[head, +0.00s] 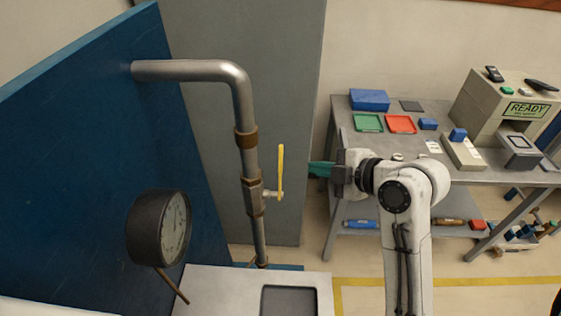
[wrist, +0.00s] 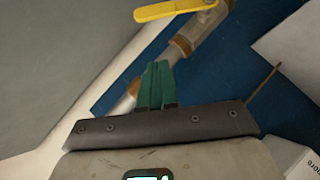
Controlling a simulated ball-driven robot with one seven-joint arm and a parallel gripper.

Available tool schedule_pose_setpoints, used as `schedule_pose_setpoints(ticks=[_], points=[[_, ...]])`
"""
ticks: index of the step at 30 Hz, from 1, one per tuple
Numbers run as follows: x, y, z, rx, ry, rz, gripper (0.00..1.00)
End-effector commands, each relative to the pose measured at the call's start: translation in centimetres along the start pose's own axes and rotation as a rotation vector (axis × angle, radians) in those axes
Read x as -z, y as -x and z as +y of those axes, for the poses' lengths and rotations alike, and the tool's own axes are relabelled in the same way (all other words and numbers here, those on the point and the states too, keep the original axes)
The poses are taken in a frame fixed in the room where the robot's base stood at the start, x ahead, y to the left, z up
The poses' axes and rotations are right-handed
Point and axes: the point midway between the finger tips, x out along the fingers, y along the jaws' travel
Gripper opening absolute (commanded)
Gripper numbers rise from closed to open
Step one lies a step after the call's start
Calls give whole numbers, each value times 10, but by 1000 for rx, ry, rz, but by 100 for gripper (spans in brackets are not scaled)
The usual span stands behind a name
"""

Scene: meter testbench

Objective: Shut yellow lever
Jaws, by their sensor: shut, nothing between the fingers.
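The yellow lever (head: 281,172) sits on a valve (head: 254,196) in the vertical metal pipe. In the head view it points up, roughly along the pipe. My gripper (head: 310,169) is shut and empty, just right of the lever, with its green fingers pointing left at it; a small gap shows between them. In the wrist view the lever (wrist: 172,9) crosses the top edge, partly cut off, beyond the shut green fingertips (wrist: 157,66). The pipe (wrist: 190,40) runs diagonally behind the fingers.
A round gauge (head: 162,228) stands left of the pipe, before a blue panel (head: 90,130). A light surface with a dark tray (head: 289,300) lies below. A grey workbench (head: 345,140) with trays and devices stands at right.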

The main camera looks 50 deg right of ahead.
Motion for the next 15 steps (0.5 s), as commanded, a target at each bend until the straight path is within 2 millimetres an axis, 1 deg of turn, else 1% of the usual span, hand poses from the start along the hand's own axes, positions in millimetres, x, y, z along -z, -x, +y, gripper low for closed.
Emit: schedule_pose_setpoints(ticks=[2,5,15], points=[[0,2,1,-10,2,11,0],[0,-1,0,-12,4,16,0],[-1,-28,-3,-12,6,16,0]])
